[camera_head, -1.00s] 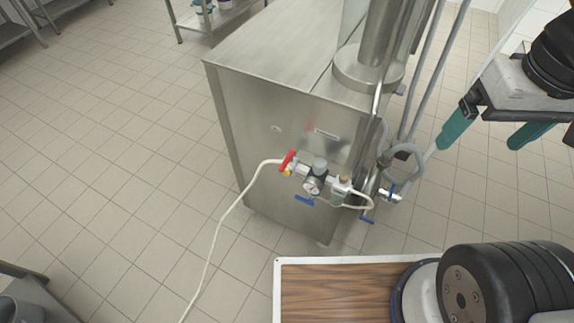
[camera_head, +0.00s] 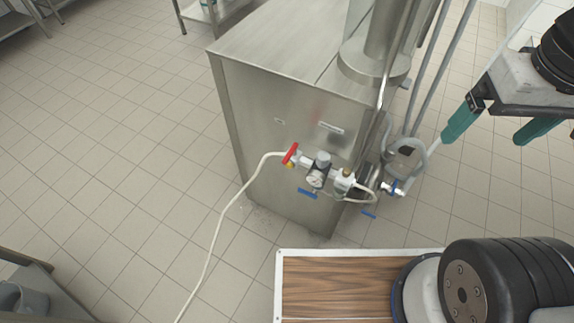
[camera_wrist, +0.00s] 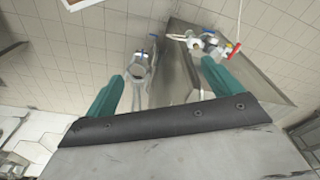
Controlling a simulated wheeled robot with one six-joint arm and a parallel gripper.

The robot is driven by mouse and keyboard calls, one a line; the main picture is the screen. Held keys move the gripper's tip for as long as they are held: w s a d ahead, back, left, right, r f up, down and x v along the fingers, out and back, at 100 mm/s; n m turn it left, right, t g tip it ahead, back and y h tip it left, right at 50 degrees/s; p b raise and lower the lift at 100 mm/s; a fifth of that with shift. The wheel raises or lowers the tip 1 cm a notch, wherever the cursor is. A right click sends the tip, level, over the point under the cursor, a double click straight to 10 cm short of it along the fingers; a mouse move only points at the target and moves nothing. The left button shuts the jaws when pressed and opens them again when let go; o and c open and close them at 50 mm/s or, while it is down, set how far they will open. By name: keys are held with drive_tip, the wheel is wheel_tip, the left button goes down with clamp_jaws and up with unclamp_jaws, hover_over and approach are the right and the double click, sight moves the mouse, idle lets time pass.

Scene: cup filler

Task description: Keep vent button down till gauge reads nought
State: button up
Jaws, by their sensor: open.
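The pressure gauge (camera_head: 315,180) is a small round white dial on the air fittings at the front of the steel machine (camera_head: 285,135). Its reading is too small to make out. A red lever (camera_head: 290,153) sits to its left, and a fitting with a brass-coloured top (camera_head: 345,176) to its right. I cannot tell the vent button apart among these parts. My gripper (camera_head: 483,134) has teal fingers, spread wide and empty, up and to the right of the fittings. In the wrist view the fittings (camera_wrist: 206,44) show beyond the right finger of my gripper (camera_wrist: 172,66).
A white hose (camera_head: 217,225) runs from the fittings down to the tiled floor. Grey pipes and a looped hose (camera_head: 408,150) stand at the machine's right side, between the fittings and my gripper.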

clamp_jaws()
idle(1.6)
